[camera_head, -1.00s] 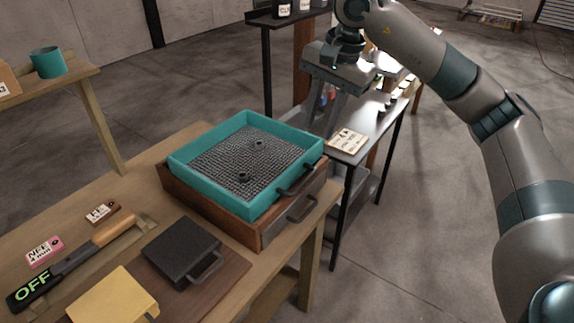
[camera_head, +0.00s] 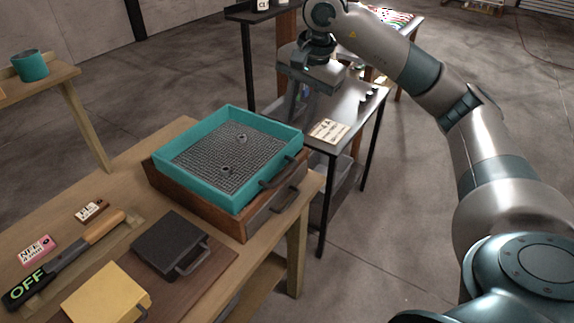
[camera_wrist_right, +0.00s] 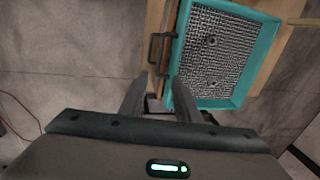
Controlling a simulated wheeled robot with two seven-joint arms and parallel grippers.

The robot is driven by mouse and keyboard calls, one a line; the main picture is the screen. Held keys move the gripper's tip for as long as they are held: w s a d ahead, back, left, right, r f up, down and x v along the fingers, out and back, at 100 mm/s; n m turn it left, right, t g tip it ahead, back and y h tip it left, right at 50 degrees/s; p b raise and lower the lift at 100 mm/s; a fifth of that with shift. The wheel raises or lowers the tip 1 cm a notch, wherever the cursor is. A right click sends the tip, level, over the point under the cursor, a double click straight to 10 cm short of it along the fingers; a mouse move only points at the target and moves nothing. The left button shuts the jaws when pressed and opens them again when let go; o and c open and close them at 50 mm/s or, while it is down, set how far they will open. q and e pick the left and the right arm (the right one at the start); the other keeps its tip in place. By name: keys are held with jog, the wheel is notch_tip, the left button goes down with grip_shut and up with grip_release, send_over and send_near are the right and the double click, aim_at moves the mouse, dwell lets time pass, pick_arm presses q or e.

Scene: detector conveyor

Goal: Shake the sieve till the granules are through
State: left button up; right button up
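The sieve (camera_head: 190,178) is a square teal tray with a grey mesh floor. It sits on a brown wooden box (camera_head: 202,211) on the bench. Two small dark ring-shaped pieces lie on the mesh; I cannot make out loose granules. A dark handle (camera_head: 277,171) sticks out from the sieve's right side, above the box's own handle (camera_head: 286,202). My right gripper (camera_head: 297,107) is open and empty, behind and above the sieve's right side. In the right wrist view its open fingers (camera_wrist_right: 158,95) point toward the sieve (camera_wrist_right: 262,55) and a dark handle. My left gripper is out of view.
A black lidded box (camera_head: 168,242), a yellow block (camera_head: 104,294) and an OFF-marked paddle (camera_head: 62,262) lie on the bench's near left. A dark side table (camera_head: 345,112) with a card (camera_head: 328,131) stands right of the bench. Floor is clear at the right.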

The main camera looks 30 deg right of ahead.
aim_at(286, 172)
jog(key=w+f+p, duration=0.1)
jog(key=f, duration=0.4)
jog(key=f+p, duration=0.2)
jog(key=f, duration=0.3)
jog(key=w+a+f+p, duration=0.1)
jog(key=f+p, duration=0.1)
jog(key=f, duration=0.4)
jog(key=shift+w+a, duration=0.1)
jog(key=shift+w, duration=0.25)
jog(key=shift+f, duration=0.1)
jog(key=shift+c, duration=0.2)
grip_shut()
